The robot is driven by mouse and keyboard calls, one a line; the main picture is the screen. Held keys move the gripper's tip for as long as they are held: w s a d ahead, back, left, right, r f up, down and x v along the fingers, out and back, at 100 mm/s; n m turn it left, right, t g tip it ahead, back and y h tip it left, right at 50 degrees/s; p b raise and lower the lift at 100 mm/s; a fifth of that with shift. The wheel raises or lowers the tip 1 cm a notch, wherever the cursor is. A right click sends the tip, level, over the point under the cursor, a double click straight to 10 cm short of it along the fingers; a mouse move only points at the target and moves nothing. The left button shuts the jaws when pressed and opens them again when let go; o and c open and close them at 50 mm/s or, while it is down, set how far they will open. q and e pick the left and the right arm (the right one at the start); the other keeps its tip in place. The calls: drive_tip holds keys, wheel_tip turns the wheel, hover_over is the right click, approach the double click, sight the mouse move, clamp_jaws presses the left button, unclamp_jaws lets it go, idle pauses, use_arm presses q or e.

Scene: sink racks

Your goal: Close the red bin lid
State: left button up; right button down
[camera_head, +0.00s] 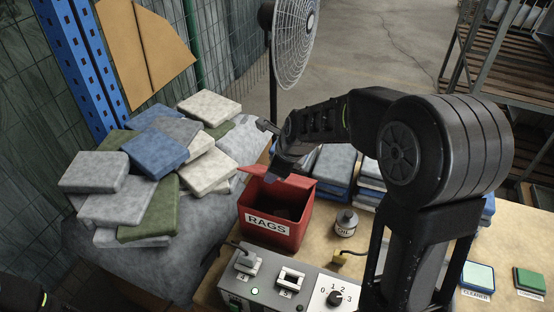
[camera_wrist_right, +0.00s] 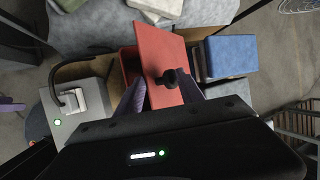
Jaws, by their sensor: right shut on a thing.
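The red bin (camera_head: 272,228), labelled RAGS, stands on the workbench with its dark inside partly showing. Its red lid (camera_head: 298,184) is raised at the back of the opening. In the right wrist view the lid (camera_wrist_right: 160,45) is a tilted red panel with a black knob (camera_wrist_right: 176,78), and part of the bin shows beside it. My right gripper (camera_head: 274,173) reaches over the bin from the right and is shut on the lid; its purple fingers (camera_wrist_right: 165,92) lie either side of the knob area. The exact contact is partly hidden.
A control panel (camera_head: 290,288) with switches and a dial stands in front of the bin. Folded rags are piled at left (camera_head: 130,205), and blue and grey stacks (camera_head: 335,165) stand behind. A fan (camera_head: 293,40) stands further back.

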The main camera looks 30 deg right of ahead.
drive_tip(key=shift+s+d+f, duration=0.1)
drive_tip(key=shift+s+f, duration=0.15)
drive_tip(key=shift+f, duration=0.15)
drive_tip(key=c, duration=1.2)
unclamp_jaws()
drive_tip(key=shift+o, duration=0.8)
drive_tip(key=shift+w+d+f, duration=0.1)
drive_tip(key=shift+w+d, duration=0.1)
drive_tip(key=shift+w, duration=0.2)
drive_tip(key=shift+a+r, duration=0.1)
drive_tip(key=shift+r, duration=0.15)
